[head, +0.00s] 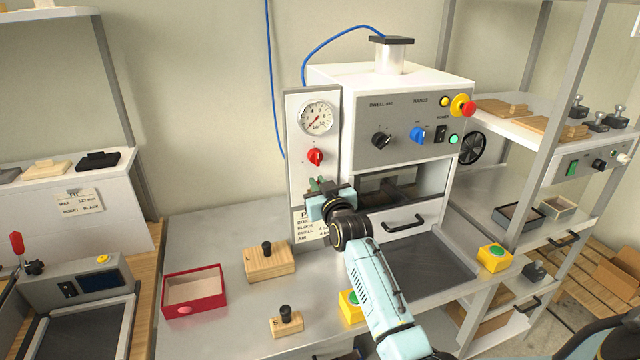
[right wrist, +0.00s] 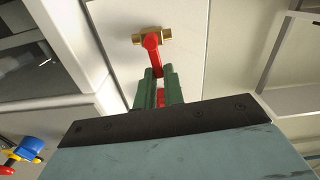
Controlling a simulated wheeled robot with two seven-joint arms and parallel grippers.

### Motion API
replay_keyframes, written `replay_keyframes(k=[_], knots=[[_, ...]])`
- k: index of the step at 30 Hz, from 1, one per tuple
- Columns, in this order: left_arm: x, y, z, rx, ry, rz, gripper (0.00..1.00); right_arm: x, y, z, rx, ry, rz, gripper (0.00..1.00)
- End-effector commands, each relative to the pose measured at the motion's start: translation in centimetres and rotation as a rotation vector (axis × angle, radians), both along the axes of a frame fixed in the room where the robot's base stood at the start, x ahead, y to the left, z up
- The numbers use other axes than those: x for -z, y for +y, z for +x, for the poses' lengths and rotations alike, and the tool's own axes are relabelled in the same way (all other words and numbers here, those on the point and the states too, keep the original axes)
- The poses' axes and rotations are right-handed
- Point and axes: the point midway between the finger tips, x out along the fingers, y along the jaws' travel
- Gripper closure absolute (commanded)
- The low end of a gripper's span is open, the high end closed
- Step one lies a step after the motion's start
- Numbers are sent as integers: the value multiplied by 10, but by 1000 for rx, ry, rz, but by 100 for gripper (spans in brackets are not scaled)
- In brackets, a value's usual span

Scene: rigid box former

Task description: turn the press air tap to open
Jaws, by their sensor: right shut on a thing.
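The press air tap (right wrist: 141,38) shows in the right wrist view as a small brass body on a pale panel, with a red lever (right wrist: 153,55) running from it to between my fingers. My right gripper (right wrist: 158,76) is shut on the lever; its green fingers lie on both sides of it. In the head view my right gripper (head: 318,185) is at the white side panel (head: 298,215) of the press, below the red knob (head: 315,157) and the gauge (head: 317,118). It hides most of the tap there. My left gripper is not in view.
The press (head: 410,150) stands right of the panel, with knobs and a red stop button (head: 467,109). A red tray (head: 194,290) and wooden blocks with black knobs (head: 268,262) lie on the bench at left. Yellow boxes with green buttons (head: 494,258) stand in front.

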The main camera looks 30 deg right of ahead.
Motion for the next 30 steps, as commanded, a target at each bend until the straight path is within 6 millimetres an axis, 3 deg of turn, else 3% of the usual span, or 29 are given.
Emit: replay_keyframes(k=[13, 30], knots=[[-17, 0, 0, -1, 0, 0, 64, 4, 14, 3, -1, 91, -368, 100], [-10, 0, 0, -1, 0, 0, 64, 20, 29, 7, -1, 217, -897, 100]])
